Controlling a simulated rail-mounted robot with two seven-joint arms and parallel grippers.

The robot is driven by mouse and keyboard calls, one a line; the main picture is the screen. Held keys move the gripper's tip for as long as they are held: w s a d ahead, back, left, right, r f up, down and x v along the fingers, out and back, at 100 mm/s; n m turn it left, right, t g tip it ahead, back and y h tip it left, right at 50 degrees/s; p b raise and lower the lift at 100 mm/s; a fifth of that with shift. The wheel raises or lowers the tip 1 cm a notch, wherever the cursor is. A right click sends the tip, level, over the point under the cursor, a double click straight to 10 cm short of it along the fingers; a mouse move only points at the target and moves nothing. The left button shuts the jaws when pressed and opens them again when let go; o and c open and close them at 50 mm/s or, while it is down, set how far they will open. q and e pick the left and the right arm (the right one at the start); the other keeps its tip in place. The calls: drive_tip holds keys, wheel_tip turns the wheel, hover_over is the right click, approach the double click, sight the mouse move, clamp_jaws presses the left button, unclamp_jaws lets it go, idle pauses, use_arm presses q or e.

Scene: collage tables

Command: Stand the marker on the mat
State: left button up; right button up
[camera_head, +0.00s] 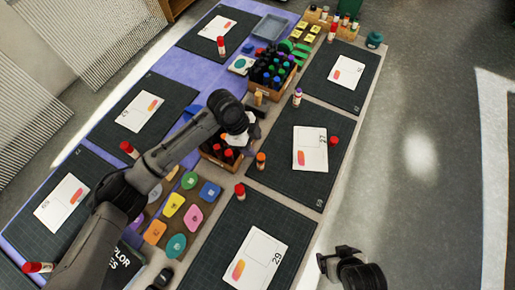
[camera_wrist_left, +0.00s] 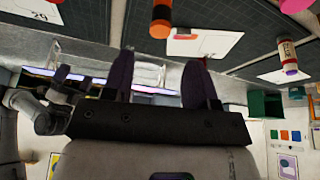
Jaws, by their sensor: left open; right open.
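An orange cylinder, which looks like the marker (camera_head: 260,162), stands upright by the left edge of a dark mat (camera_head: 285,185) in the head view. I cannot tell whether it is on the mat. It also shows with a dark band at the top of the left wrist view (camera_wrist_left: 160,22). My left gripper (camera_head: 258,112) is above the crates beside that mat, open and empty, apart from the marker. Its two fingers (camera_wrist_left: 160,80) show in the left wrist view. My right gripper (camera_head: 335,256) is open and empty over the floor near the table's right edge.
That mat bears a white card (camera_head: 310,140) and a red-capped item (camera_head: 333,140). A white stick (camera_head: 297,97) stands at its far edge. A crate of dark bottles (camera_head: 272,78) and a smaller crate (camera_head: 218,155) lie to the left. Another mat (camera_head: 215,255) is nearer.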

use_arm(q)
drive_tip(key=shift+v, duration=2.05)
